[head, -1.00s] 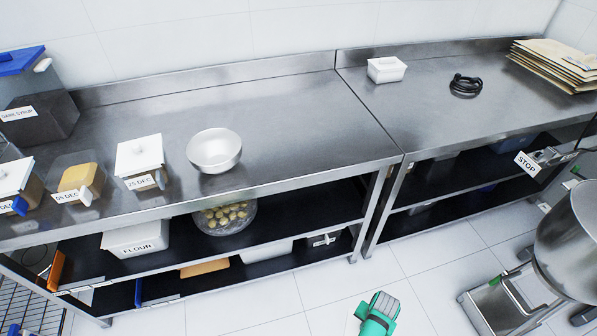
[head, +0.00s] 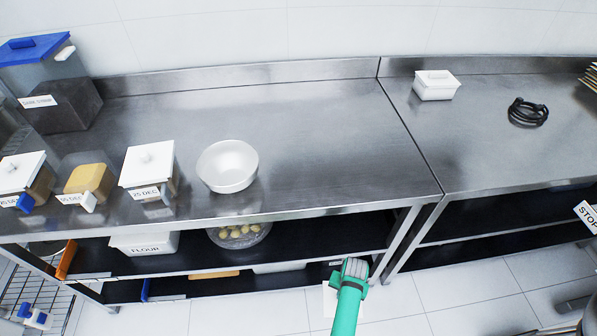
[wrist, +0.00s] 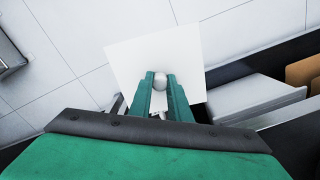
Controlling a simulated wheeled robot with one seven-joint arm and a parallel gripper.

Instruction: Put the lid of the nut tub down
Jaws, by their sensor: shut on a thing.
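My gripper (wrist: 162,82) is shut on the round knob of a square white lid (wrist: 132,52). The lid hangs over the pale tiled floor in the wrist view. In the head view my gripper (head: 352,268) is in front of the counter, low by the shelf edge; a white edge of the lid (head: 329,301) shows beside it. A tub without a lid (head: 88,182), with tan contents and a label that seems to read 05 DEC, stands on the counter at left. I cannot read whether it is the nut tub.
Lidded tubs (head: 150,170) flank the open tub. A white bowl (head: 228,168) stands to their right. The steel counter (head: 320,140) is clear right of the bowl. A white box (head: 436,86) and a black coil (head: 528,112) lie on the right counter. Shelves run below.

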